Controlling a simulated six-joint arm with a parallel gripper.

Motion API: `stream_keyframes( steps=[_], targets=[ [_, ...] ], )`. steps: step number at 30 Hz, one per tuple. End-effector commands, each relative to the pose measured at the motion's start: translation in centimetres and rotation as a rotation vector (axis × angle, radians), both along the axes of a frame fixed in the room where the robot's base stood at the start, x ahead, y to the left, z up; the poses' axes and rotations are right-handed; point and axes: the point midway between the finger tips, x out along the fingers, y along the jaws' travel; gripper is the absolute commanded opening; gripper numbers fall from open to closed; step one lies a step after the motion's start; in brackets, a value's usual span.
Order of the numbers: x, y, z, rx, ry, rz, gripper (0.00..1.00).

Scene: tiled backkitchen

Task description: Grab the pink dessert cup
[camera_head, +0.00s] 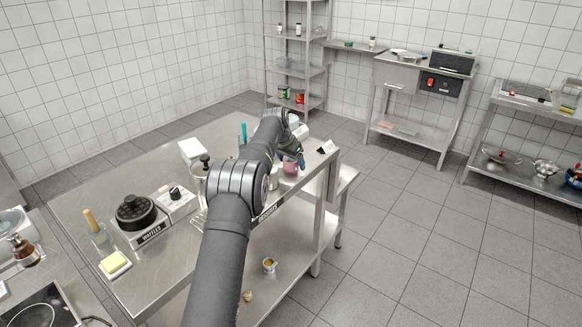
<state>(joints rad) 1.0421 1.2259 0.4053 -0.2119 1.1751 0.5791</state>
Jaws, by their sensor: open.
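The pink dessert cup (290,166) stands on the steel worktable (128,178) near its far right end. My arm reaches over the table from the bottom of the view and bends down at its far end. My gripper (300,161) is small and partly hidden in this view. It is open, close above and beside the cup's right side. I cannot tell whether it touches the cup. The arm hides part of the table left of the cup.
A metal container (272,178) stands just left of the cup, and a small dark-and-white sign (327,147) stands to its right. Open floor lies right of the table.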

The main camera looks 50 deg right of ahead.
Motion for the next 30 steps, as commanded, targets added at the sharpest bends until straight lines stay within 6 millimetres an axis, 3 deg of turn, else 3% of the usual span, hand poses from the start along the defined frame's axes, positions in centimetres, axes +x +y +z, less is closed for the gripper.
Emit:
stream_keyframes(
  steps=[7,15,24,30],
  targets=[
    [0.0,-0.1,-0.1,-0.001,0.000,0.000,0.76],
    [0.0,-0.1,-0.1,-0.001,0.000,0.000,0.26],
    [0.0,-0.1,0.1,-0.002,-0.001,0.000,0.26],
    [0.1,-0.1,1.7,-0.003,-0.002,0.001,0.26]
  ],
)
